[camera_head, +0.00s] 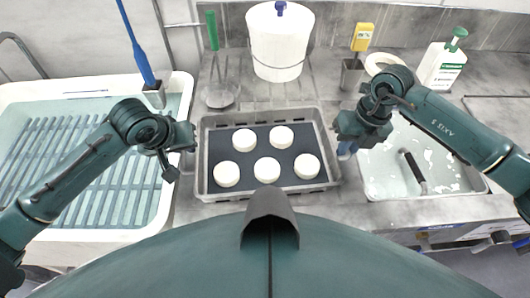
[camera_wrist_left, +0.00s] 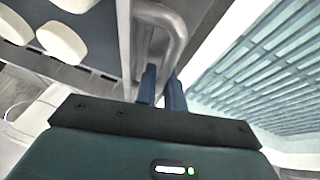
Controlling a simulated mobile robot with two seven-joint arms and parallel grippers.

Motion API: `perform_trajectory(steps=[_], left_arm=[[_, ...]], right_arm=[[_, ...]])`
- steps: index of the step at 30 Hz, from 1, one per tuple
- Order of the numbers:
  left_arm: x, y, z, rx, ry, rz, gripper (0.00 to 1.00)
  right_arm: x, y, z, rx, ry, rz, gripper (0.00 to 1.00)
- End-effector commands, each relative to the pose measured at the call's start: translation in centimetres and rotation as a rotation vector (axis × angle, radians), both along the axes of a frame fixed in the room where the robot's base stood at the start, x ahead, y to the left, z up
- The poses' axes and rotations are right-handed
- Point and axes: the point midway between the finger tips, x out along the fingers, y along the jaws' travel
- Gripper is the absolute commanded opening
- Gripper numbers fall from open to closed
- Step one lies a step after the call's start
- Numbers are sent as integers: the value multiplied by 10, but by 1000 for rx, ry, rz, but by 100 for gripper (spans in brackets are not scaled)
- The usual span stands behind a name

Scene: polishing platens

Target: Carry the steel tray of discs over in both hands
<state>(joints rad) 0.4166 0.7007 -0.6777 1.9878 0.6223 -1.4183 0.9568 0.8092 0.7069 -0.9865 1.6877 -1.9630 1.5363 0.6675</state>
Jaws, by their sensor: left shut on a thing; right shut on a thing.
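The grey steel tray (camera_head: 265,115) lies in the middle of the head view, with a dark mat inside. Several thick white discs (camera_head: 267,170) rest on the mat. My left gripper (camera_head: 190,138) is at the tray's left end, and my right gripper (camera_head: 345,135) is at its right end. In the left wrist view, the blue fingers of my left gripper (camera_wrist_left: 161,88) are shut on the tray's bent handle (camera_wrist_left: 172,35). Some discs (camera_wrist_left: 58,38) show there too. The right gripper's fingertips are hard to make out in the head view; it is shut at the tray's right side.
A white basin with a slatted rack (camera_head: 75,150) stands on the left. A white bucket (camera_head: 280,45) stands behind the tray, with a ladle (camera_head: 220,95) nearby. A sink (camera_head: 420,165) is on the right. A yellow-topped brush (camera_head: 362,38) and a white bottle (camera_head: 443,65) stand at the back right.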

Motion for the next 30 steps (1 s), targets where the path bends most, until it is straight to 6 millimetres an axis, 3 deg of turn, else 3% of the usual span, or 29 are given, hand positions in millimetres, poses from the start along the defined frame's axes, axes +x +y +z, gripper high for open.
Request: perform_trajectory(steps=[17,30], left_arm=[[2,0,7,-2,-7,0,0],[1,0,42,-1,-6,0,0]], right_arm=[[2,0,7,3,-6,-1,0],[1,0,42,2,-5,-1,0]])
